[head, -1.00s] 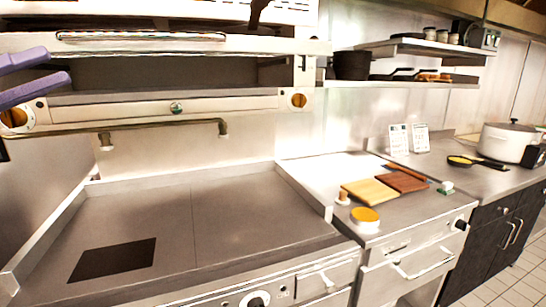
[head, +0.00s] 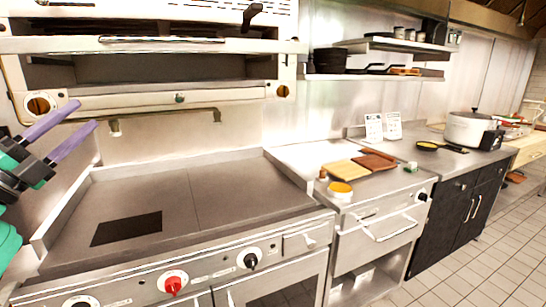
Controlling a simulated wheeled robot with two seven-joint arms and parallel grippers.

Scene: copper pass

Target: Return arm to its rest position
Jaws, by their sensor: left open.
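My left gripper (head: 74,126) shows at the left edge of the head view, with two purple fingers spread apart and a black and green body. It is open and nothing is between its fingers. It is in the air in front of the wall, left of the griddle and below the upper oven's left knob. My right gripper is not in view.
A flat steel griddle (head: 190,205) with a dark square patch lies below. To its right are cutting boards (head: 345,172), an orange-topped round container (head: 340,190), a pan (head: 436,146) and a white pot (head: 468,129). An upper oven (head: 150,75) overhangs the griddle. Tiled floor is clear at right.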

